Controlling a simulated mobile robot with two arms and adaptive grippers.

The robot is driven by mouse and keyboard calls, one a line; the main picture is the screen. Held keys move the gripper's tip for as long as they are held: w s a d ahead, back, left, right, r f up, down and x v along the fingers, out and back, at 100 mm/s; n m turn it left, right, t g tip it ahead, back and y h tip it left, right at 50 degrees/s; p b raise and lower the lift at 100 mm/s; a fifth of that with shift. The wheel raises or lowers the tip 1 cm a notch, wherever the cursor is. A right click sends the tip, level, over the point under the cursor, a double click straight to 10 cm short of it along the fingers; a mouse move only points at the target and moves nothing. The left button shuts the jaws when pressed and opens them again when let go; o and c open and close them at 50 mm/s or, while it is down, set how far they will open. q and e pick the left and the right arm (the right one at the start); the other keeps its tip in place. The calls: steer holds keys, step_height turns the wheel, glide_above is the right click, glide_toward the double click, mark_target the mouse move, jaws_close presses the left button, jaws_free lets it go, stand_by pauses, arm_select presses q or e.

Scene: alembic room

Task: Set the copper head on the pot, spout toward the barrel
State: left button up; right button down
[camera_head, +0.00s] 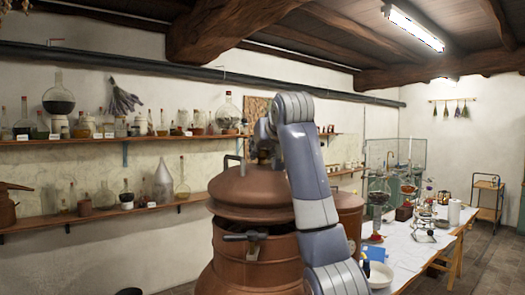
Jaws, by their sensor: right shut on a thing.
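The copper head (250,190), a wide reddish-brown dome, is over the copper pot (250,266) in the middle of the view. A dark band shows between the dome's rim and the pot; I cannot tell whether they touch. My right gripper (263,148) is at the top of the dome, shut on the head, with the fingertips mostly hidden by my own arm. I cannot make out the head's spout. A copper-coloured barrel (351,213) stands behind to the right, partly hidden by my arm. My left gripper is out of view.
A long table (405,262) with glassware and a white bowl (379,275) runs along the right. Wall shelves (120,139) with several flasks and bottles are at the left. A small cart (488,196) stands far right. Floor is free at the right.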

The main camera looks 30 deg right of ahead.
mark_target(262, 165)
steer(key=shift+s+a+r, duration=0.1)
steer(key=shift+s+r, duration=0.05)
steer(key=shift+r, duration=0.25)
steer(key=shift+f+b, duration=0.6)
steer(key=shift+f, duration=0.25)
stand_by(0.4)
steer(key=shift+f+b, duration=0.45)
steer(key=shift+f, duration=0.2)
steer(key=shift+f+b, duration=0.5)
steer(key=shift+f, duration=0.2)
stand_by(1.8)
steer(key=c, duration=1.2)
jaws_free()
steer(key=shift+s+a, duration=0.1)
steer(key=shift+s, duration=0.05)
steer(key=shift+f, duration=0.3)
steer(key=v, duration=1.2)
steer(key=shift+r, duration=0.15)
